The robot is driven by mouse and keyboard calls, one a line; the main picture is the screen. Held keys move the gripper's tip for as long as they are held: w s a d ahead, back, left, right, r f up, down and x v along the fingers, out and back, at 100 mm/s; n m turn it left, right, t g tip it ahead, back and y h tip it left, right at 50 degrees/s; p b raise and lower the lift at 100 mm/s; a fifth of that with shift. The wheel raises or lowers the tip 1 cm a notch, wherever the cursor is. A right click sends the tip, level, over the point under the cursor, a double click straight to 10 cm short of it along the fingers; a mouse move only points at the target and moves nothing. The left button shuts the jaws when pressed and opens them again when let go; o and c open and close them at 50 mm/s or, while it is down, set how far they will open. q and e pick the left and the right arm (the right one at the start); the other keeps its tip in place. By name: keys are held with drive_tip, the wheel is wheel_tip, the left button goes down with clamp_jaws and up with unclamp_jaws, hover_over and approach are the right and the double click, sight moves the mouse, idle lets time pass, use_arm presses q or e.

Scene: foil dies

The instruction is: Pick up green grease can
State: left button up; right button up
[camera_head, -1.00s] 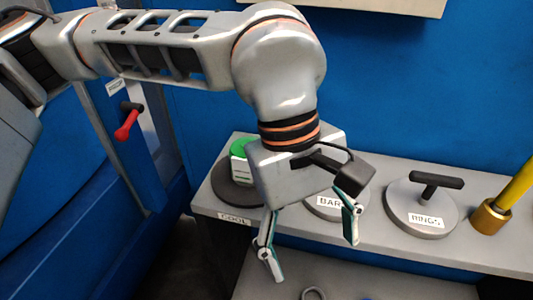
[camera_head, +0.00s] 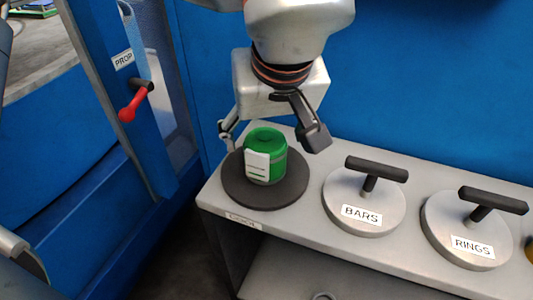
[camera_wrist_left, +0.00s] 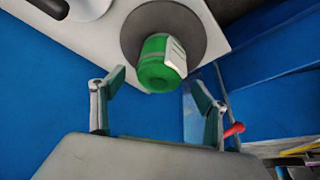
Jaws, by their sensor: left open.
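The green grease can (camera_head: 278,164), with a white label on its side, stands upright on a dark round plate (camera_head: 236,191) at the left end of the grey shelf. The can (camera_wrist_left: 157,72) lies ahead, between the lines of the fingers, with nothing gripped. My right gripper is not in view.
A lid marked BARS (camera_head: 340,200) and a lid marked RINGS (camera_head: 440,230), both with black T-handles, stand right of the can. A red-handled lever (camera_head: 132,105) is on the blue post at left. A blue wall (camera_head: 420,110) rises behind the shelf.

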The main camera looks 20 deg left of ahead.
sight(266, 140)
use_arm(q)
drive_tip(key=b+x, duration=0.1)
drive_tip(key=x, duration=0.3)
drive_tip(key=shift+w+f, duration=0.1)
drive_tip(key=shift+f, duration=0.25)
drive_tip(key=shift+r, duration=0.15)
drive_tip(key=shift+c, duration=1.2)
drive_tip(key=c, duration=1.3)
drive_tip(key=shift+r, duration=0.1)
